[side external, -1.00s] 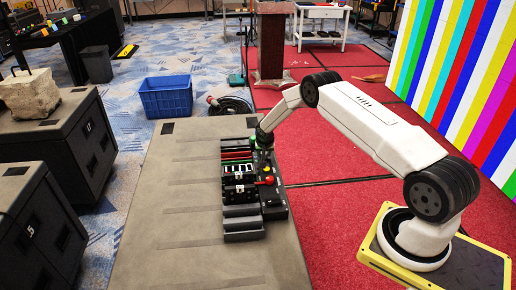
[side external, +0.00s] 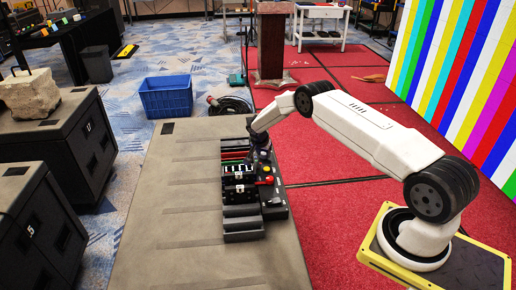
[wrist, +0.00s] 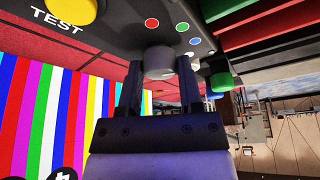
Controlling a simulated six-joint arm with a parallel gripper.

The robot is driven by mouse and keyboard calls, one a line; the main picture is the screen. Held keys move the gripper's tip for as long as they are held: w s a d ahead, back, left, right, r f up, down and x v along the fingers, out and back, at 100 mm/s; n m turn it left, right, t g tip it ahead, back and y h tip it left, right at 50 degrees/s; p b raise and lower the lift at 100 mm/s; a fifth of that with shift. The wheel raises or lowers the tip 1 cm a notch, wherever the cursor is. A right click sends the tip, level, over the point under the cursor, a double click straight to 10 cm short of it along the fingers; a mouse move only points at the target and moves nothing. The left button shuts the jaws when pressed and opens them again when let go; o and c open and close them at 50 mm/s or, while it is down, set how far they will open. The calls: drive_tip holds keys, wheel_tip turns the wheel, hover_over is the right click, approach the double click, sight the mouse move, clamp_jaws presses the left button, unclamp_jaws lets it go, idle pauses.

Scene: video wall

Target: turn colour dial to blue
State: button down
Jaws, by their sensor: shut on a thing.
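The colour dial is a short round grey knob (wrist: 160,62) on a dark panel in the wrist view. Red (wrist: 152,23), green (wrist: 182,26) and blue (wrist: 195,41) dots lie on the panel around one side of it. My gripper (wrist: 159,75) has one dark finger on each side of the knob and is shut on it. I cannot tell which dot the dial points to. In the side view my gripper (side external: 262,154) is down at the far end of the control panel (side external: 272,205), and the knob is hidden there.
A yellow button (wrist: 68,8) marked TEST and a green button (wrist: 221,82) are near the dial. A red knob (side external: 269,180) is nearer the camera on the panel. The striped video wall (side external: 465,90) stands at the right. The grey bench top (side external: 180,230) is mostly clear.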

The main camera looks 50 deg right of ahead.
idle(0.3)
drive_tip(key=shift+c, duration=1.3)
unclamp_jaws()
drive_tip(key=shift+a+r, duration=0.1)
drive_tip(key=shift+r, duration=0.05)
drive_tip(key=v, duration=0.7)
drive_tip(key=shift+r, duration=0.25)
drive_tip(key=shift+a, duration=0.25)
